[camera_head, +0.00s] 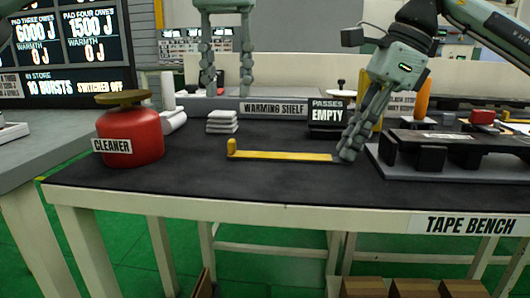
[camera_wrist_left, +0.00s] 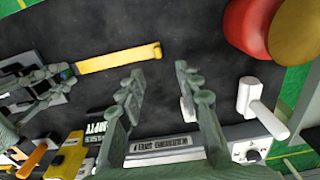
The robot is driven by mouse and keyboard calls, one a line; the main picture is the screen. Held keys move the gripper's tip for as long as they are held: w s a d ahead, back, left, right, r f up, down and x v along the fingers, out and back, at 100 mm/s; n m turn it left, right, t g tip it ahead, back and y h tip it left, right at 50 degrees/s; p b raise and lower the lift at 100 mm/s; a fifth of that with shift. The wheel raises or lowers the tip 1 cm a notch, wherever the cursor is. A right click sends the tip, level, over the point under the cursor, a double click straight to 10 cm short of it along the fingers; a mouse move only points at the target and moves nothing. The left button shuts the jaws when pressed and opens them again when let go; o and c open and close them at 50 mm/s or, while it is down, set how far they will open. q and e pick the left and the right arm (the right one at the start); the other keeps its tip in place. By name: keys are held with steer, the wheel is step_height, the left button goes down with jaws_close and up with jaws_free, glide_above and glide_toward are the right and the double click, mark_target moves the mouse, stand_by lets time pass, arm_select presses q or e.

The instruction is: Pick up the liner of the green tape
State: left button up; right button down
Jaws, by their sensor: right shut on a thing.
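A yellow strip (camera_head: 285,156) lies on the dark top of the tape bench, with a raised yellow tab at its left end. It also shows in the left wrist view (camera_wrist_left: 115,60). No green tape stands out, and I cannot pick out a separate liner. My right gripper (camera_head: 346,155) is low at the strip's right end and shut there.
A red cleaner canister (camera_head: 130,137) stands at the bench's left. A white stack (camera_head: 222,122) lies behind the strip, before the warming shelf (camera_head: 274,107). A raised dark fixture (camera_head: 445,140) stands right of my right gripper. The bench front is clear.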

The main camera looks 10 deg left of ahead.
arm_select(q)
steer(key=f, duration=0.9)
steer(key=shift+w+d+f, duration=0.1)
steer(key=shift+w+f, duration=0.05)
steer(key=shift+w, duration=0.1)
steer(key=shift+c, duration=0.2)
jaws_close()
